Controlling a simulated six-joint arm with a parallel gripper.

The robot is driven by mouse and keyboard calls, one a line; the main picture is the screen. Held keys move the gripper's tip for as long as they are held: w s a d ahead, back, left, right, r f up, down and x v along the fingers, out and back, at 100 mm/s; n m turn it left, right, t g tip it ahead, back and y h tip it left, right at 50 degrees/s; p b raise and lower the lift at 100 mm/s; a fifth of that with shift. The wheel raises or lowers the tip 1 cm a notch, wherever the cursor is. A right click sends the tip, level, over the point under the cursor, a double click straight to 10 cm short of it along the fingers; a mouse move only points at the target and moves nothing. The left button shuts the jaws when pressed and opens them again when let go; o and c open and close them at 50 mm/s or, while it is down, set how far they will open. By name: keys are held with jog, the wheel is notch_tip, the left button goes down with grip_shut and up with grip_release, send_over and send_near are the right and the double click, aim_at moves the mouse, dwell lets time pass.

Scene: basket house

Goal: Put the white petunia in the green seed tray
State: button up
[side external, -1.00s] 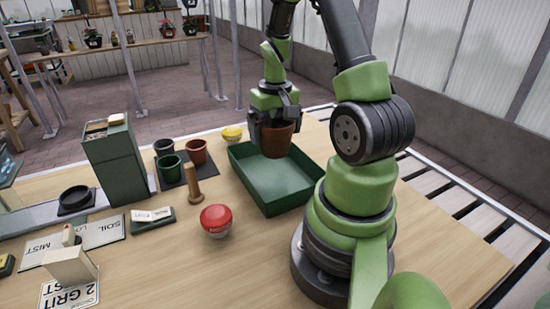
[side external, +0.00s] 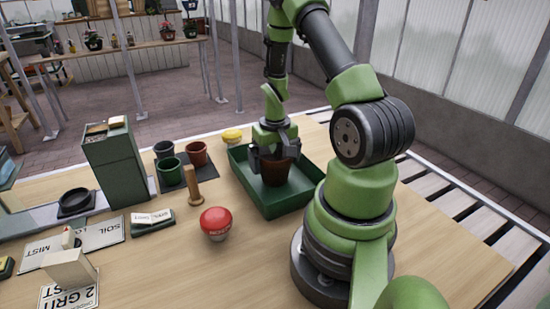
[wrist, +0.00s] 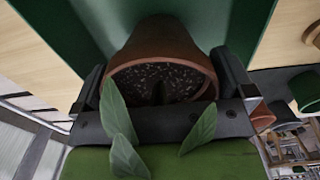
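My gripper (side external: 274,158) is closed around a terracotta pot (side external: 277,173) inside the green seed tray (side external: 288,206). In the wrist view the pot (wrist: 163,62) sits between both fingers, with dark speckled soil and a few green leaves (wrist: 122,135) at its mouth. No white flower shows, so I cannot tell whether this is the white petunia. The pot looks upright and low within the tray walls. I cannot tell whether its base touches the tray floor. The tray (wrist: 90,25) also shows behind the pot in the wrist view.
A red-topped round object (side external: 216,222), a wooden tool (side external: 194,188) and a yellow object (side external: 232,135) stand near the tray. Black, green and terracotta pots (side external: 196,153) stand on a dark mat to the left. The tray's front part is clear.

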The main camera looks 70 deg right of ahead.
aim_at(275, 158)
notch_tip(275, 158, up, 12)
jog(key=w+a+r+n+t, duration=0.2)
jog(key=a+r+t, duration=0.2)
jog(key=a+r, duration=0.7)
jog(key=s+a+r+n+t+y, duration=0.1)
jog(key=s+a+r, duration=0.1)
jog(key=a, duration=0.3)
jog(key=s+a+r+n+t+y, duration=0.1)
jog(key=s+a+r+n+t, duration=0.1)
jog(key=s+a, duration=0.2)
jog(key=a, duration=0.2)
jog(key=shift+a, duration=0.3)
